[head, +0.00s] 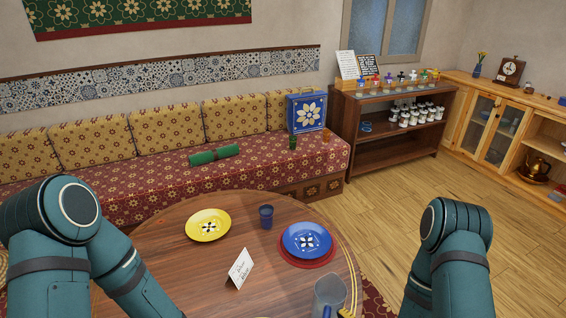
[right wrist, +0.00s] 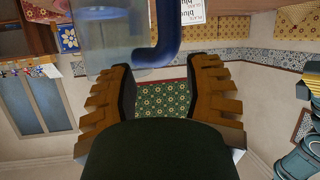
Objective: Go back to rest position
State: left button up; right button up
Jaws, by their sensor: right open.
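My right gripper (right wrist: 160,72) shows in the right wrist view, its two brown fingers spread apart with nothing between them. A clear jug (head: 328,295) with a blue handle stands at the front right of the round table in the head view. In the right wrist view the jug (right wrist: 100,45) and its handle (right wrist: 165,35) are close beyond the fingertips, apart from them as far as I can tell.
The round table (head: 170,262) bears a yellow plate (head: 208,225), a blue plate (head: 307,240) on a red mat, a blue cup (head: 266,216) and a folded card (head: 240,268). A patterned sofa (head: 130,190) stands behind. Open floor (head: 420,180) lies to the right.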

jog(key=s+a+f+m+g+h, duration=0.2)
jog(key=s+a+m+g, duration=0.3)
jog(key=g, duration=0.5)
jog(key=s+m+h, duration=0.1)
jog(key=s+m, duration=0.1)
jog(key=m, duration=0.1)
jog(key=shift+s+a+m, duration=0.25)
jog(key=shift+s+m, duration=0.05)
jog(key=shift+m, duration=0.1)
